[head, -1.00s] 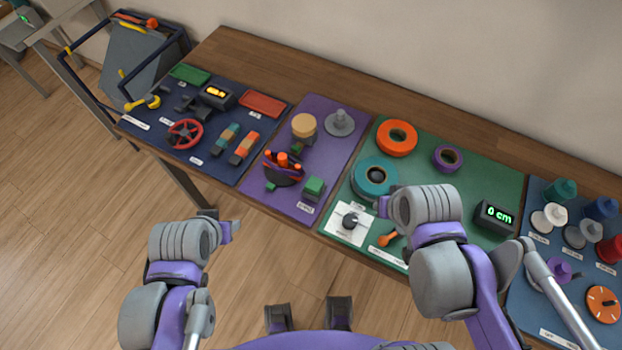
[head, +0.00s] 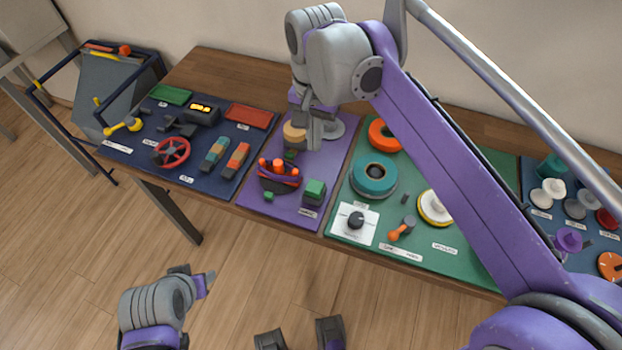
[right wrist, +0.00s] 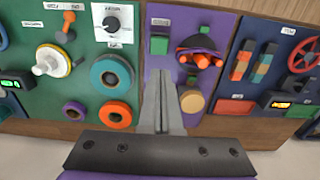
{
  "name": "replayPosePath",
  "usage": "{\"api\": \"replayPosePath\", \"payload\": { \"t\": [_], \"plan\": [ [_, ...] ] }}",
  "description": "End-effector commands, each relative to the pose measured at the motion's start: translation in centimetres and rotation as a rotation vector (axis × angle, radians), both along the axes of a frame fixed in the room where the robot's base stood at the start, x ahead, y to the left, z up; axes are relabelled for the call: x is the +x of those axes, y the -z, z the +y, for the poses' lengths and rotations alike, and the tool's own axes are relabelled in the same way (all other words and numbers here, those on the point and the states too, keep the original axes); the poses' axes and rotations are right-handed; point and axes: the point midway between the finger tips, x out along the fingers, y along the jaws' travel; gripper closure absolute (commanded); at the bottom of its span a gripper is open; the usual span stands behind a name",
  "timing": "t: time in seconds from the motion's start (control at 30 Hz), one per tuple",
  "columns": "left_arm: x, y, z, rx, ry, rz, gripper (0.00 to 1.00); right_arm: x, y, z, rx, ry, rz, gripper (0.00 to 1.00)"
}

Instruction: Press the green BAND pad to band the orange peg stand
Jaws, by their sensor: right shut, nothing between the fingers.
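The green pad (head: 314,190) is a block on the purple mat, with a white label in front of it. It also shows in the right wrist view (right wrist: 158,45). The orange peg stand (head: 278,174) is beside it, with several orange pegs and dark and purple cord around them; it also shows in the right wrist view (right wrist: 199,54). My right gripper (head: 314,138) is over the back of the purple mat, apart from the pad. Its fingers (right wrist: 161,80) are together and empty, pointing towards the pad. My left gripper (head: 203,284) is low, off the table's front; its finger gap is unclear.
A tan disc (head: 294,134) and a grey stand (head: 334,129) are close to my right gripper. A teal ring (head: 374,174), a dial (head: 356,219) and an orange lever (head: 401,230) sit on the green mat. A red wheel (head: 170,152) is on the navy mat.

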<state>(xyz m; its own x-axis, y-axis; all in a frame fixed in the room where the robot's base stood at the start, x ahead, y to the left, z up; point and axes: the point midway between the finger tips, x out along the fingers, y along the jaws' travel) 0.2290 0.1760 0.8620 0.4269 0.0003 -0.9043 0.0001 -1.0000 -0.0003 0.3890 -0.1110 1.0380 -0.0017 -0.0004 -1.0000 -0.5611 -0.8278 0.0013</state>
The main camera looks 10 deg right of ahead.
Motion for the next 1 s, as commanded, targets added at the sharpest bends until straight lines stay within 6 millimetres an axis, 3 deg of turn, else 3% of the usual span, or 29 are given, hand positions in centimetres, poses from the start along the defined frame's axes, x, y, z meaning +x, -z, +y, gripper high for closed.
{"api": "replayPosePath", "payload": {
  "t": [0.17, 0.33, 0.8, 1.0],
  "plan": [
    [0.0, 0.0, 0.0, 0.000, 0.000, 0.000, 0.50, 0.0, 0.1, 0.0, 0.000, -0.001, -0.001, 1.00],
    [0.0, 0.2, 0.0, 0.000, 0.000, 0.001, 0.50, 0.0, 1.7, 0.0, 0.000, -0.001, -0.001, 1.00],
    [-0.2, 1.5, 0.0, 0.000, 0.000, 0.005, 0.50, 0.0, 11.2, 0.0, 0.000, -0.001, -0.001, 1.00],
    [-0.2, 1.7, 0.0, 0.000, 0.000, 0.006, 0.50, 0.0, 13.5, 0.0, 0.000, -0.001, -0.001, 1.00]
  ]
}}
